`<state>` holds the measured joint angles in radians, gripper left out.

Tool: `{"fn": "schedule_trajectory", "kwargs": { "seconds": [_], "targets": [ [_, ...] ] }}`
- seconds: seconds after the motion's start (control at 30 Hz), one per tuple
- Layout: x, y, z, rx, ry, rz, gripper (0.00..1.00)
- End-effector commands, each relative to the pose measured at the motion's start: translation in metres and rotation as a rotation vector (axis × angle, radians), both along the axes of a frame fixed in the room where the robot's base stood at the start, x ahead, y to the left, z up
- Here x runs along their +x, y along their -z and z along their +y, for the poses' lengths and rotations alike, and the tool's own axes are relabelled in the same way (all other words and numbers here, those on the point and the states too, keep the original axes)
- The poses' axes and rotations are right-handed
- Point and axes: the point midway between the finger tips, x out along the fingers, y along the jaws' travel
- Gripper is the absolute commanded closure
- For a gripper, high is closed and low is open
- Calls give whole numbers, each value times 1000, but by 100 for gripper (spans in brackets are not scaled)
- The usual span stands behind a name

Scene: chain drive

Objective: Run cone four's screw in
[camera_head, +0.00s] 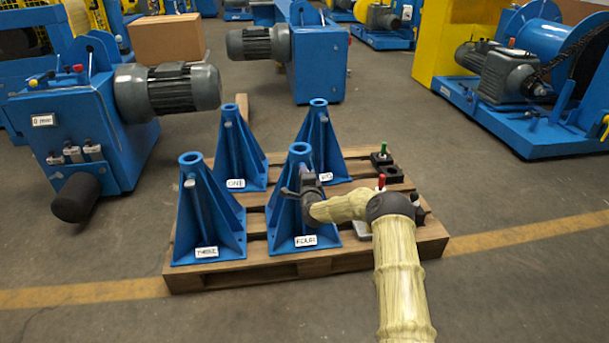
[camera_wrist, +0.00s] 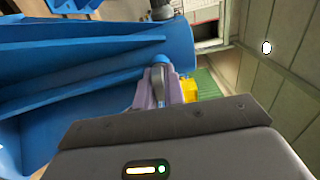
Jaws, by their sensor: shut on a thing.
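Cone four (camera_head: 299,225) is a blue ribbed cone at the front right of the pallet, with a white FOUR label (camera_head: 305,241) at its foot. My gripper (camera_head: 301,192) reaches it from the right, against its upper part below the ring top. In the wrist view, the blue ribs of cone four (camera_wrist: 95,60) fill the upper left, and my gripper (camera_wrist: 160,85) is shut on a small grey part at its side, which looks like the screw (camera_wrist: 158,84). The fingers hide most of the screw, so I cannot tell how deep it sits.
Cone three (camera_head: 205,215), cone one (camera_head: 238,155) and another cone (camera_head: 318,145) stand on the wooden pallet (camera_head: 290,268). Small parts with green (camera_head: 384,147) and red (camera_head: 381,180) tops stand at the pallet's right. Blue motor machines surround it; the front floor is clear.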

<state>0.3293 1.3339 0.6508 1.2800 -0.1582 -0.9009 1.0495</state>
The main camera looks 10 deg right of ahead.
Motion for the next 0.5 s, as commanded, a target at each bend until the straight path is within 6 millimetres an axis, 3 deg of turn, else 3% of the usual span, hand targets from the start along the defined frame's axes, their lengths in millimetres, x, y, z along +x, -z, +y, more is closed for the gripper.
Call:
{"fn": "schedule_trajectory", "kwargs": {
  "seconds": [0.2,0.23,0.33,0.5],
  "targets": [
    [-1,3,0,3,0,6,100],
    [-1,3,0,3,0,6,87],
    [-1,3,0,2,0,5,68],
    [0,1,0,1,1,3,67]
  ]
}}
